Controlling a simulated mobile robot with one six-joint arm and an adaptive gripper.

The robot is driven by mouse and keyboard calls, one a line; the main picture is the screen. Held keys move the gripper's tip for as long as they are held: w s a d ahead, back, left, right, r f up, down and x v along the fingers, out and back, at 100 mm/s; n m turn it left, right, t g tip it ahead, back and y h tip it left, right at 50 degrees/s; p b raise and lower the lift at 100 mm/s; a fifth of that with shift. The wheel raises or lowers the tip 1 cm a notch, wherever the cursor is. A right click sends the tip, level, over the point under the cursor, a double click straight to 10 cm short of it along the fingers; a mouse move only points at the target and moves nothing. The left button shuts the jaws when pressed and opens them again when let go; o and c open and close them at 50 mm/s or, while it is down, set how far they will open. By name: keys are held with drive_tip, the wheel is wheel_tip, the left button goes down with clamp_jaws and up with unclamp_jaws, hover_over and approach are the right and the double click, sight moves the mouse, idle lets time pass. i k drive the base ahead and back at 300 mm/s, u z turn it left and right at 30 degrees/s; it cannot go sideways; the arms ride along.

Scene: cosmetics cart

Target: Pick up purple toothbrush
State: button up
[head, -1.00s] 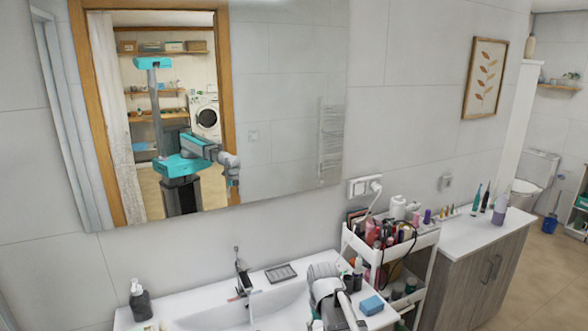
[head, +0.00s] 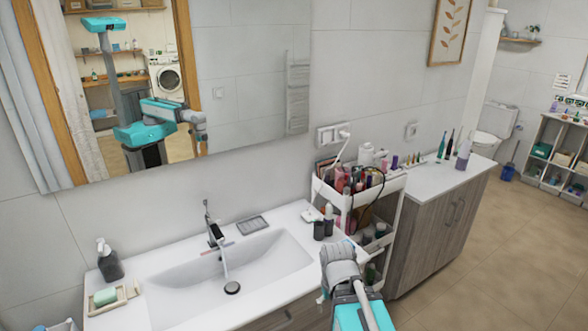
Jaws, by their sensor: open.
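I cannot clearly make out a purple toothbrush. A thin pinkish item (head: 217,246) lies by the tap on the white sink (head: 180,285); it is too small to identify. A teal upright brush-like item (head: 441,146) and a dark one (head: 451,143) stand on the cabinet at the right, beside a lavender bottle (head: 463,155). My gripper (head: 338,258) is at the front right of the sink, before the cart. It is open, with no object visible in it; its fingers are hardly distinguishable.
A white cart (head: 392,190) crowded with cosmetics stands between sink and cabinet (head: 425,230). A tap (head: 212,228), soap dispenser (head: 109,262) and soap dish (head: 112,300) are farther left. Floor is free at right.

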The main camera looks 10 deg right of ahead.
sight(329, 214)
drive_tip(key=k, duration=1.3)
drive_tip(key=u, duration=0.3)
drive_tip(key=i, duration=1.9)
drive_tip(key=z, duration=0.7)
